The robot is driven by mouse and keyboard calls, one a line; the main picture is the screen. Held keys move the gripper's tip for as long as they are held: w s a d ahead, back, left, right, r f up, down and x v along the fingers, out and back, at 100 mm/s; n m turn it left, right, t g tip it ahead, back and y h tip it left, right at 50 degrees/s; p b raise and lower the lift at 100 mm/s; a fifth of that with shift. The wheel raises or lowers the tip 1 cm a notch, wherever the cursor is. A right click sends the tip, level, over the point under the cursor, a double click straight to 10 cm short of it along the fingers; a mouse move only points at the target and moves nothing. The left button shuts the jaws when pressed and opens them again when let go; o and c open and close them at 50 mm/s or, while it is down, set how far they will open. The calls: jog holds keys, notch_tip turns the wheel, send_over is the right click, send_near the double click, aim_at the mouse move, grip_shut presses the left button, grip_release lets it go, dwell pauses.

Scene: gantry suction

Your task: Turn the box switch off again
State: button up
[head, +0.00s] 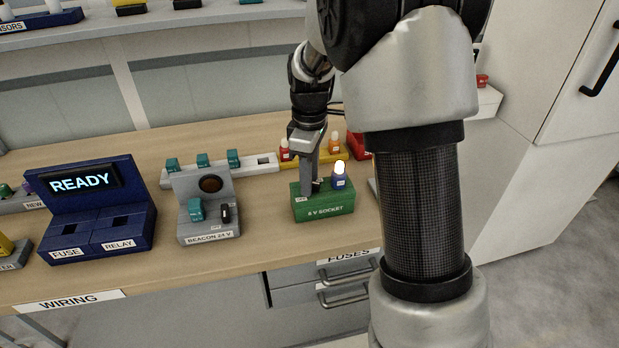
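A green box labelled "5 V SOCKET" (335,209) sits on the wooden bench in the head view. A blue bulb holder with a glowing bulb (340,175) stands upright on its right side. My gripper (312,187) points down at the left side of the box's top, just left of the bulb. The fingertips look in contact with or very close to the box top. They hide most of the switch, and I cannot tell its position or whether the fingers are open or shut.
Left of the box stands a grey beacon unit (205,226) with a dark lamp. Farther left is a blue unit reading "READY" (90,218). Behind are a white rack (220,178) with teal plugs and a yellow rack (322,157) with bulbs. Bare bench lies between the units.

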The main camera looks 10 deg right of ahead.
jog(key=shift+f, duration=0.1)
grip_shut()
jog(key=shift+m, duration=0.4)
jog(key=m+p, duration=0.1)
jog(key=m, duration=0.4)
jog(key=shift+m, duration=0.4)
jog(key=m+p, duration=0.1)
jog(key=m, duration=0.4)
jog(key=shift+a, duration=0.15)
jog(key=shift+m, duration=0.3)
grip_release()
